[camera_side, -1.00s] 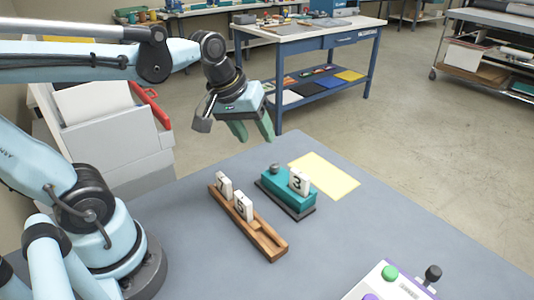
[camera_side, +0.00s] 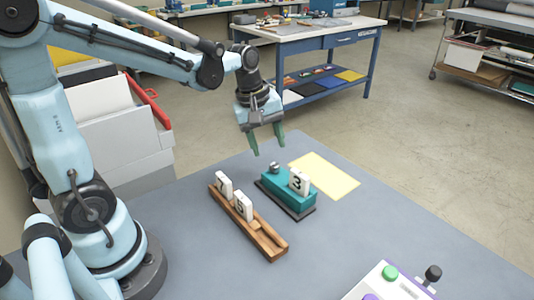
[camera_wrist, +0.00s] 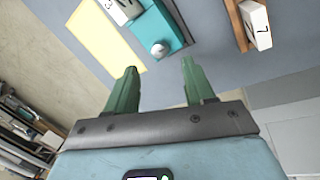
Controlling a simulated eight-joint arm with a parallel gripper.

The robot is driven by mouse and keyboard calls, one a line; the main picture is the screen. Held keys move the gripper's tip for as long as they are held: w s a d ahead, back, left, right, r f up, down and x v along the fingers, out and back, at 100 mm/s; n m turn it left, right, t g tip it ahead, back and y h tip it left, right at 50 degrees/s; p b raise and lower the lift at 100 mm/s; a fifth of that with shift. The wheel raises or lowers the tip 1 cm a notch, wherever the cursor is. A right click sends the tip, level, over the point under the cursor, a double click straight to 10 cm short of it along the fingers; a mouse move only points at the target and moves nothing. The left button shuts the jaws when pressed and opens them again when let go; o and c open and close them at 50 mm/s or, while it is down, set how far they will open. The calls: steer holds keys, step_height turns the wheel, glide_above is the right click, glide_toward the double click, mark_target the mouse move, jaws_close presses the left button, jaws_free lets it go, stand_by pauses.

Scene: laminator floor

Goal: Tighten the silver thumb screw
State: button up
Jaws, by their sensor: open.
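The silver thumb screw (camera_side: 274,168) stands on top of the left end of a teal block (camera_side: 281,187) with a dark base. It also shows in the wrist view (camera_wrist: 158,49), on the end of the teal block nearest my fingers. A white tile marked 3 (camera_side: 299,181) stands at the block's other end. My gripper (camera_side: 268,146) is open and empty, with green fingers pointing down. It is above and slightly behind the screw, apart from it. In the wrist view my fingertips (camera_wrist: 158,68) lie below the screw in the picture, one to each side.
A wooden rack (camera_side: 264,239) with two white number tiles stands left of the block. A yellow sheet (camera_side: 325,176) lies flat behind it. A control box with a green button (camera_side: 389,272) is at the front right. The grey table around is mostly clear.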

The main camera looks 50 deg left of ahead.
mark_target(274, 165)
steer(key=shift+x, duration=2.85)
jaws_close()
